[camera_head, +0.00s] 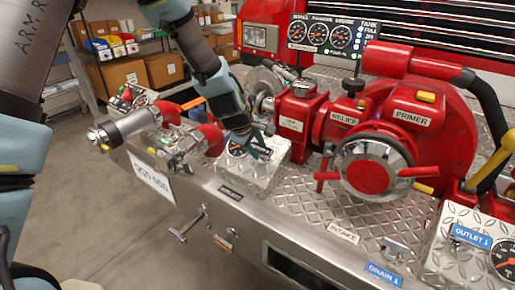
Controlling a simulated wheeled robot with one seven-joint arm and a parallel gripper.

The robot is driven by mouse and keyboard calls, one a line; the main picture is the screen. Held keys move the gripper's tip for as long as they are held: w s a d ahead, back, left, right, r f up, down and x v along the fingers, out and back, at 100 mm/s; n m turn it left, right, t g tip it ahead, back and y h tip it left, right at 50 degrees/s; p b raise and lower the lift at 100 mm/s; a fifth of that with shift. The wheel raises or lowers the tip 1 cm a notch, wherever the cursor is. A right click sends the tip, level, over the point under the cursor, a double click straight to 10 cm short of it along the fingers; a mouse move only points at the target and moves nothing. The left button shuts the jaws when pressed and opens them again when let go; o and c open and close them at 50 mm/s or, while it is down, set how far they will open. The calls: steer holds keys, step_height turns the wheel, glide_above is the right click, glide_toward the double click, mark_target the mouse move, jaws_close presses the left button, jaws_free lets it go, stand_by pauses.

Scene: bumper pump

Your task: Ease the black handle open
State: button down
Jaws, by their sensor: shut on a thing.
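My gripper (254,147) is at the centre left of the head camera view, pointing down at a small diamond-plate panel (262,175) on the bumper deck. Its dark fingers are shut on what appears to be the black handle, just above this panel and left of the red pump. The fingers and the dark wrist hide most of the handle, so its angle cannot be told.
The red pump (440,115) with its red-spoked intake cap (367,165) stands close on the right. Metal outlet fittings (130,125) stick out at the left. A gauge panel (325,36) rises behind. Two small T-handles (188,226) project from the bumper's front. Open floor lies front left.

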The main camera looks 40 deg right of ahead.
stand_by(0.3)
steer(key=shift+v, duration=1.35)
steer(key=shift+c, duration=2.4)
jaws_free()
steer(key=shift+f, duration=0.1)
steer(key=b+v, duration=0.2)
steer(key=v, duration=0.8)
steer(key=shift+a+r, duration=0.2)
steer(key=shift+r, duration=0.15)
